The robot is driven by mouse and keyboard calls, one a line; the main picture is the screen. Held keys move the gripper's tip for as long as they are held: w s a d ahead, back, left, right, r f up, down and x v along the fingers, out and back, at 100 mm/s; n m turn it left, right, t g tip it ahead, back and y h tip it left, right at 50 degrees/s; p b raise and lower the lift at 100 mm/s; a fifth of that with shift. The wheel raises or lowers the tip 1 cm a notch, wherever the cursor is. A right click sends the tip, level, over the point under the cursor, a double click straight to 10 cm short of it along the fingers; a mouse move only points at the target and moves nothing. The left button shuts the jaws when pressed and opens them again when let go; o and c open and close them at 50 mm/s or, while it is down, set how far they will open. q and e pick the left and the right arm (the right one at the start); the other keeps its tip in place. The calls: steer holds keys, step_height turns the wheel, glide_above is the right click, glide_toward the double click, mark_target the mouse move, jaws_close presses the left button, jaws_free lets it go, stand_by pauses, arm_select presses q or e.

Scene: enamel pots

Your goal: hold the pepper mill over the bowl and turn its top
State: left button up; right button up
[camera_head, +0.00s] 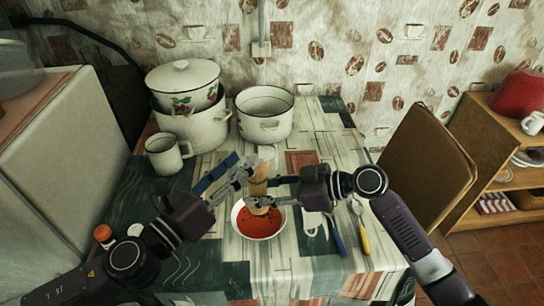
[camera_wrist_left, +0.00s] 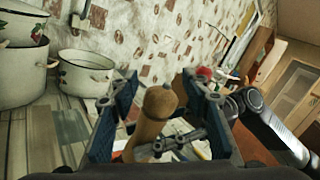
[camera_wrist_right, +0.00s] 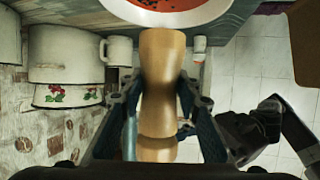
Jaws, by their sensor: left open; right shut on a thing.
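The wooden pepper mill (camera_head: 259,178) stands roughly upright above the bowl (camera_head: 236,225), which is white and holds red soup with dark specks. My right gripper (camera_head: 260,201) is shut on the lower part of the mill. In the right wrist view the mill (camera_wrist_right: 160,85) runs between the fingers, with the bowl rim (camera_wrist_right: 205,22) at the top. My left gripper (camera_head: 248,174) is open at the mill's upper part. In the left wrist view the rounded mill top (camera_wrist_left: 160,102) is between its spread fingers; no contact can be seen.
Behind are a white mug (camera_head: 165,156), an open enamel pot (camera_head: 265,115) and stacked pots (camera_head: 188,128). A blue-handled utensil (camera_head: 337,236) and a yellow-handled spoon (camera_head: 361,232) lie right of the bowl. A small red-capped bottle (camera_head: 103,235) stands at the left. A chair (camera_head: 425,165) is at the right.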

arm_select(q)
step_height(320, 180, down, 4)
steer(key=s+a+r+m+g, duration=0.1)
steer(key=s+m+g, duration=0.15)
steer(key=m, duration=0.35)
steer(key=x, duration=1.1)
steer(key=shift+w+d+t, duration=0.2)
steer(key=shift+w+t, duration=0.1)
steer(key=shift+t, duration=0.15)
steer(key=shift+r, duration=0.1)
steer(key=c, duration=1.2)
jaws_close()
